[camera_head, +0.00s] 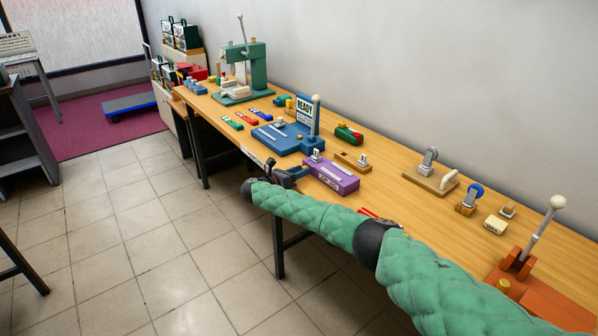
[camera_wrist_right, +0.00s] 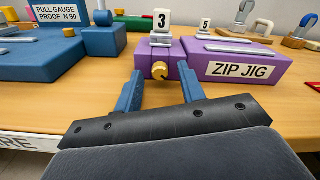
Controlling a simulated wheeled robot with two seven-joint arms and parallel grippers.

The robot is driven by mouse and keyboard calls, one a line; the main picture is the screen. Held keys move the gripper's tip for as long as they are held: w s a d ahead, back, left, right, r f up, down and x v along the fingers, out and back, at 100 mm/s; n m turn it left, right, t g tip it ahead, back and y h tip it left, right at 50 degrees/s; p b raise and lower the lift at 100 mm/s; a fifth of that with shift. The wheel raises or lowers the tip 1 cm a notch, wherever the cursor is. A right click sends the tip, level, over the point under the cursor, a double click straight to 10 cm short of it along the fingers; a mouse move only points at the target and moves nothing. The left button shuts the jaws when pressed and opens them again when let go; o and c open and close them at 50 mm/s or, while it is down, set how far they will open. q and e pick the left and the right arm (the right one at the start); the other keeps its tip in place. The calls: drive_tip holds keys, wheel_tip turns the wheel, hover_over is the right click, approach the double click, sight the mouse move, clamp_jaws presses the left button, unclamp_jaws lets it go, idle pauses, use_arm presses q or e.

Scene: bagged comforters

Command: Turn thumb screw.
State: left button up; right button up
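The purple zip jig (camera_head: 338,182) stands near the front edge of the wooden bench; it fills the upper right of the right wrist view (camera_wrist_right: 225,68). A gold knob, the thumb screw (camera_wrist_right: 160,71), sticks out of its near face under a white "3" block (camera_wrist_right: 162,20). My right gripper (camera_head: 297,172) is at the jig's left end. In the wrist view its two blue fingers (camera_wrist_right: 160,80) are spread, one to each side of the knob, with visible gaps. Whether the tips reach the knob's depth is unclear. My left gripper is not in view.
A blue pull gauge fixture (camera_head: 285,138) stands just beyond my right gripper. A wooden block with a clamp (camera_head: 353,161) is behind the jig. An orange lever press (camera_head: 535,290) is at the near right. Bare bench top (camera_wrist_right: 75,105) lies left of the fingers.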

clamp_jaws()
drive_tip(key=shift+m, duration=0.3)
drive_tip(key=shift+f+m, duration=0.1)
drive_tip(key=shift+m, duration=0.4)
drive_tip(key=m+b, duration=0.2)
drive_tip(key=m, duration=0.2)
drive_tip(key=shift+m, duration=0.3)
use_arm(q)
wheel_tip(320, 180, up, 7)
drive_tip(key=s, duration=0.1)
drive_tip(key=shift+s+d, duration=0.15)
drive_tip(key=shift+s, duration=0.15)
use_arm(e)
drive_tip(key=shift+m, duration=0.4)
